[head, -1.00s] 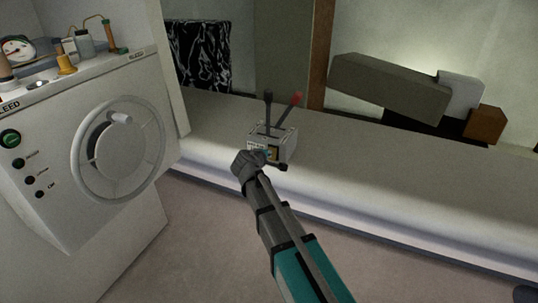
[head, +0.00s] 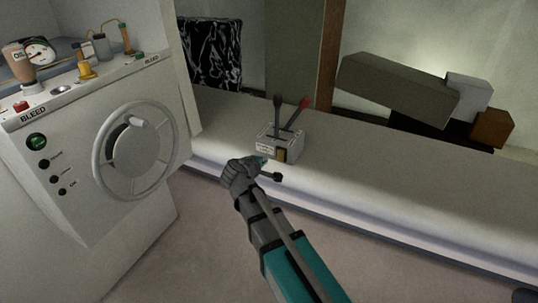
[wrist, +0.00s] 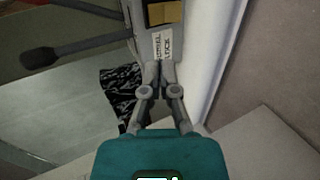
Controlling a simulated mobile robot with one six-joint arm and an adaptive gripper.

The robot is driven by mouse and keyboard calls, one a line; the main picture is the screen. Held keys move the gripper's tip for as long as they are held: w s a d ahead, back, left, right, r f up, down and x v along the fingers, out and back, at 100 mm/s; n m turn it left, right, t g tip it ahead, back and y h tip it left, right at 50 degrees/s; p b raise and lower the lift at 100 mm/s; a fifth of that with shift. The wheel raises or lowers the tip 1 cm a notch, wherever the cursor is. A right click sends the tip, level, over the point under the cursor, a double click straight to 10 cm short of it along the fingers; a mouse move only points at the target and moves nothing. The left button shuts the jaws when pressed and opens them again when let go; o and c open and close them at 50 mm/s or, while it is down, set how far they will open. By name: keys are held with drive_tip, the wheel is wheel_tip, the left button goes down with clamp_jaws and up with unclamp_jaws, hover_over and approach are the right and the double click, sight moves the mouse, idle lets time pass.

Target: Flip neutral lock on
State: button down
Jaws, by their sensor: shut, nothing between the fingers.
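The grey control box (head: 289,147) stands on the pale ledge, with a black-knobbed lever (head: 277,105) and a red-tipped lever (head: 301,107) rising from its top. A yellow-brown part (head: 280,156) sits in its front face; the wrist view shows it (wrist: 165,12) at the top edge. Beside it is a white label (wrist: 163,43) that seems to read "neutral lock". My gripper (head: 262,161) is shut and empty, just in front of the box's lower left. In the wrist view its fingertips (wrist: 160,68) overlap the label's lower end; contact cannot be told. The lock's position is unclear.
A white cabinet with a handwheel (head: 137,150) and several buttons stands at the left, with bottles and a gauge (head: 38,52) on top. The ledge (head: 400,185) is clear to the box's right. Grey and brown blocks (head: 400,90) lie behind.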

sight(278, 158)
drive_tip(key=shift+p+v, duration=0.3)
drive_tip(key=shift+v, duration=0.85)
drive_tip(key=shift+f, duration=0.15)
drive_tip(key=shift+s+f, duration=0.2)
drive_tip(key=shift+f, duration=0.25)
drive_tip(key=shift+w+f+b, duration=0.1)
drive_tip(key=shift+b, duration=0.25)
drive_tip(key=shift+g, duration=0.3)
drive_tip(key=b+x, duration=0.5)
drive_tip(key=x, duration=0.7)
drive_tip(key=shift+w+b, duration=0.2)
drive_tip(key=shift+b, duration=0.2)
drive_tip(key=shift+w+d+f, duration=0.25)
drive_tip(key=shift+w+f, duration=0.05)
drive_tip(key=shift+w, duration=0.35)
